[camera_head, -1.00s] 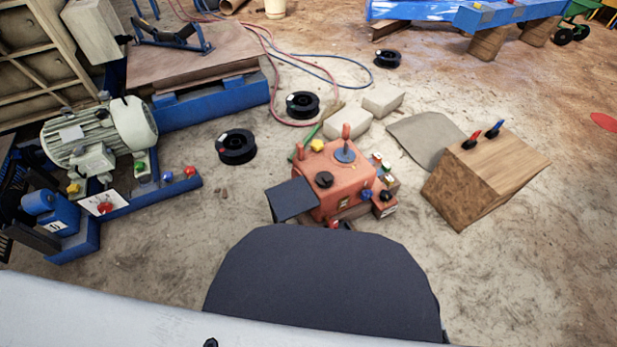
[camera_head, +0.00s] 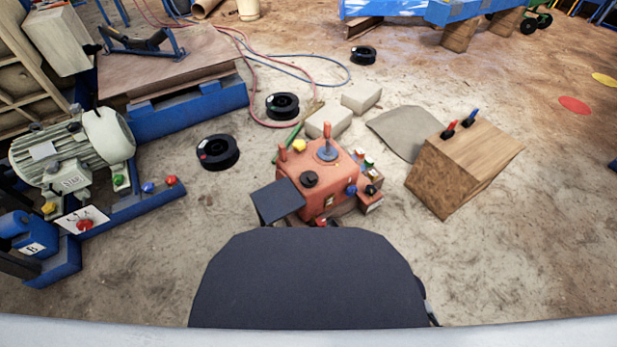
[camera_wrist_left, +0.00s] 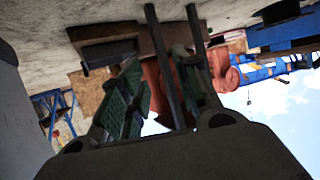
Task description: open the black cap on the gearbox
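The gearbox (camera_head: 336,187) is a red-orange box on the floor in the middle of the head view. A round black cap (camera_head: 309,179) sits on its top face, towards the left front corner. Beside the cap are a yellow knob (camera_head: 299,146) and a blue disc with a red upright handle (camera_head: 327,147). Neither gripper shows in the head view. In the left wrist view my left gripper (camera_wrist_left: 158,82) has its two green-padded fingers apart. Red parts show behind the gap; I cannot tell whether they belong to the gearbox. The cap cannot be made out there.
A dark flat plate (camera_head: 278,201) adjoins the gearbox's left side. A wooden block with red and blue levers (camera_head: 465,167) stands right. Black spools (camera_head: 218,152) and pale blocks (camera_head: 328,122) lie behind. A motor (camera_head: 75,150) stands left.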

